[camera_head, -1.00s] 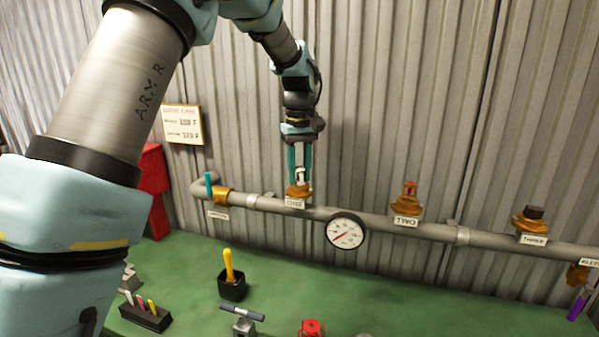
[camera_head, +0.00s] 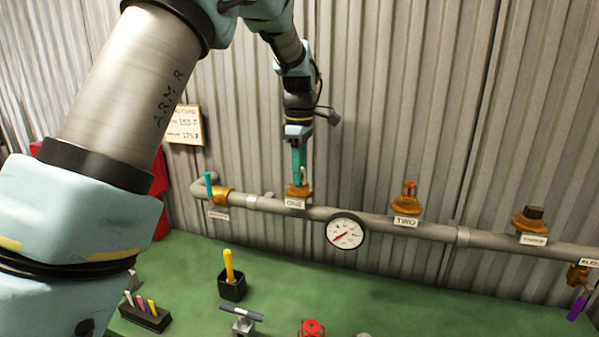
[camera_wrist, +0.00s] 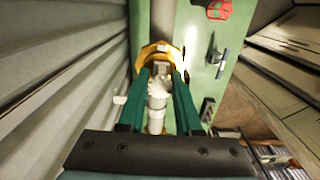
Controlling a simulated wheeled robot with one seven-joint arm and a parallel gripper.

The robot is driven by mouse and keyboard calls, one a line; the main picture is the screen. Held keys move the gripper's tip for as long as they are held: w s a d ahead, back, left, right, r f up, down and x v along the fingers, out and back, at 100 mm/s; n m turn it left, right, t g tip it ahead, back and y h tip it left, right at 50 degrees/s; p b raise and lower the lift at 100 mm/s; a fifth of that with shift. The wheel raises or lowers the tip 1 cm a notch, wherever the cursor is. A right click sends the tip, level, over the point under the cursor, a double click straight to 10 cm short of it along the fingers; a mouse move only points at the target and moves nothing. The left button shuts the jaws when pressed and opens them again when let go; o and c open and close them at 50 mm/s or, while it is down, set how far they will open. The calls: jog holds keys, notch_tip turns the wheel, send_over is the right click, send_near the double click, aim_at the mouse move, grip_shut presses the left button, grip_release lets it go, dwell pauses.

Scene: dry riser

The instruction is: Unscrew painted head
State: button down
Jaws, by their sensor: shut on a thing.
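The painted head is a whitish sprinkler head (camera_wrist: 157,88) standing upright in the brass fitting (camera_head: 300,192) over the label ONE (camera_head: 294,203) on the grey pipe. My gripper (camera_head: 299,180) comes down from above, its teal fingers shut on this head. In the head view the fingers line up edge-on and hide most of the head; a small pale part shows beside them. In the wrist view the gripper (camera_wrist: 160,80) has one finger on each side of the head, just above the fitting. I cannot tell whether the thread has loosened.
A pressure gauge (camera_head: 346,231) sits on the pipe (camera_head: 385,226) to the right. Fitting TWO bears a red head (camera_head: 410,188); a dark plug (camera_head: 534,212) tops the third. A teal-handled valve (camera_head: 209,186) is left. The corrugated wall stands close behind. Tools stand on the green bench.

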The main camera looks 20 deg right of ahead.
jog(key=shift+n, duration=0.4)
jog(key=n, duration=0.5)
jog(key=shift+n, duration=0.4)
jog(key=c, duration=0.5)
grip_release()
